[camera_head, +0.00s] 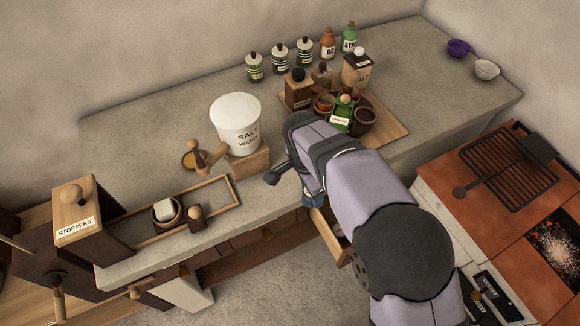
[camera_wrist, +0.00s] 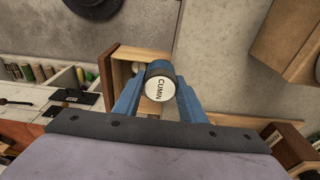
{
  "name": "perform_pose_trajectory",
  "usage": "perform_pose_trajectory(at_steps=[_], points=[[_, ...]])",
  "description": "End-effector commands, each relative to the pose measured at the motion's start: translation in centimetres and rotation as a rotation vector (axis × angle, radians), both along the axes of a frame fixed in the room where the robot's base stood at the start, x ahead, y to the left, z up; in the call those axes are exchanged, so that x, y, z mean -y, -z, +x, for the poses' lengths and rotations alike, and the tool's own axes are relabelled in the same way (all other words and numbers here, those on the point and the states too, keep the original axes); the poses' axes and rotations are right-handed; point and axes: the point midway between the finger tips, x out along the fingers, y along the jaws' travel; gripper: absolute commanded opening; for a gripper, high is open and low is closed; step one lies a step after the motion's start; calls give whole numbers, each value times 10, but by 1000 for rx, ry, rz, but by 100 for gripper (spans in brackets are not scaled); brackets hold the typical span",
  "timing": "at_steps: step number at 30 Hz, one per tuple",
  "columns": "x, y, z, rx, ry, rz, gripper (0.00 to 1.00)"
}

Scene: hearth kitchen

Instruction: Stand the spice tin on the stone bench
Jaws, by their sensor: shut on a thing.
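The spice tin (camera_wrist: 158,88) shows in the wrist view as a dark round tin with a white lid lettered CUMIN. My gripper (camera_wrist: 157,78) has its blue fingers shut on it, one on each side. In the head view only a little of my gripper's blue (camera_head: 313,199) shows, at the bench's front edge by an open drawer, and my arm hides the tin. The open wooden drawer (camera_wrist: 118,63) lies behind the tin in the wrist view; whether the tin is clear of it I cannot tell. The stone bench (camera_head: 145,130) runs across the head view.
A white salt tub (camera_head: 238,128), a wooden tray (camera_head: 228,188) and a stoppers box (camera_head: 78,210) stand on the left of the bench. A board (camera_head: 392,128) with jars and bowls lies beyond my arm. Bare stone shows at the back left and right.

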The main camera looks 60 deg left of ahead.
Motion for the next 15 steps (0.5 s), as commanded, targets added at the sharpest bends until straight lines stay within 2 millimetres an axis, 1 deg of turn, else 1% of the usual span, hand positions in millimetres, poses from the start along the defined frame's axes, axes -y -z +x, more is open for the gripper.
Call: perform_pose_trajectory(at_steps=[1,5,6,8,12,15], points=[[-13,-15,-1,0,-43,2,14],[-41,-28,-4,1,-218,2,14],[-49,-33,-5,1,-283,2,14],[-59,-38,-6,1,-381,3,14],[-78,-60,-8,3,-606,4,14],[-87,-73,-10,2,-767,2,14]])
